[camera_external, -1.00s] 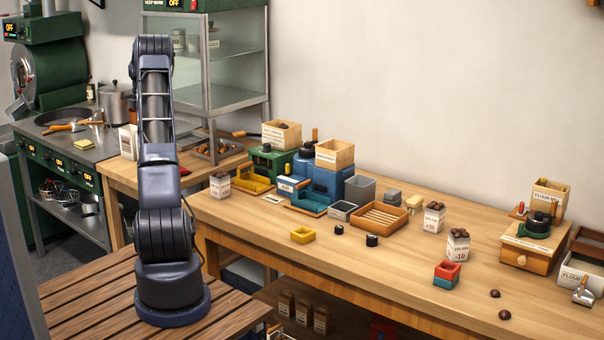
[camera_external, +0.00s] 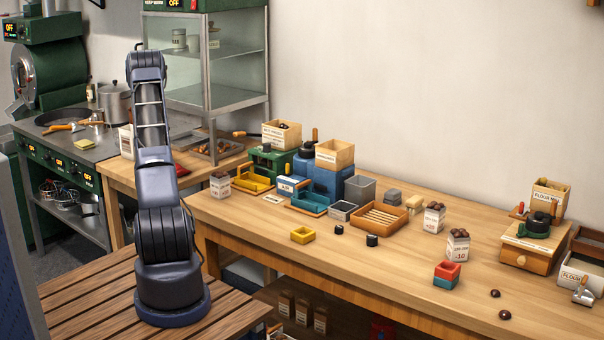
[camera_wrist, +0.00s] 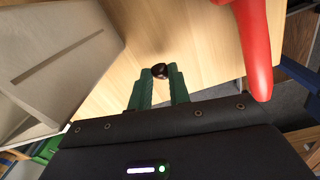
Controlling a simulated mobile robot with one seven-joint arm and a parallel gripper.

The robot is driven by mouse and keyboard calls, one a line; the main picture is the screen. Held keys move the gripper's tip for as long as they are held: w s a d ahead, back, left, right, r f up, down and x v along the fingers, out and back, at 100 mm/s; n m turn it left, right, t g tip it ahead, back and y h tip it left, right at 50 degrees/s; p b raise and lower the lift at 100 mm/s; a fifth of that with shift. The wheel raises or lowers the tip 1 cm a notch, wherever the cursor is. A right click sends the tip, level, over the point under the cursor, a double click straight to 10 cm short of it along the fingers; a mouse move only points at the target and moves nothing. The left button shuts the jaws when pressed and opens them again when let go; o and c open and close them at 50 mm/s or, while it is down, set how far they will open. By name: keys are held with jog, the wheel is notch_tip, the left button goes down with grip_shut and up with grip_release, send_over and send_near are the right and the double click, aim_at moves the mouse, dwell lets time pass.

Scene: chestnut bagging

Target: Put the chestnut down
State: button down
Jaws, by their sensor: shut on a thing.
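In the wrist view a dark brown, shiny chestnut (camera_wrist: 160,71) sits between the tips of my gripper's green fingers (camera_wrist: 158,82). The fingers are shut on it, and pale wood lies beyond it. How high the chestnut is above that wood is hard to tell. In the external view my arm hides my gripper and the held chestnut. Two loose chestnuts lie on the right part of the table, one farther back (camera_external: 495,293) and one nearer the front edge (camera_external: 504,315).
In the wrist view a red curved thing (camera_wrist: 254,45) is close on the right and a large pale panel (camera_wrist: 60,55) fills the left. In the external view the wooden table (camera_external: 400,275) holds white bags of chestnuts (camera_external: 457,246), boxes and small trays. Its front middle is mostly bare.

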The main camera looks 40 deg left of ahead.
jog(key=shift+f, duration=1.3)
jog(key=shift+f, duration=0.2)
jog(key=c, duration=1.3)
grip_release()
jog(key=shift+r, duration=0.1)
jog(key=r, duration=1.2)
jog(key=shift+d+r, duration=0.1)
jog(key=shift+d, duration=0.15)
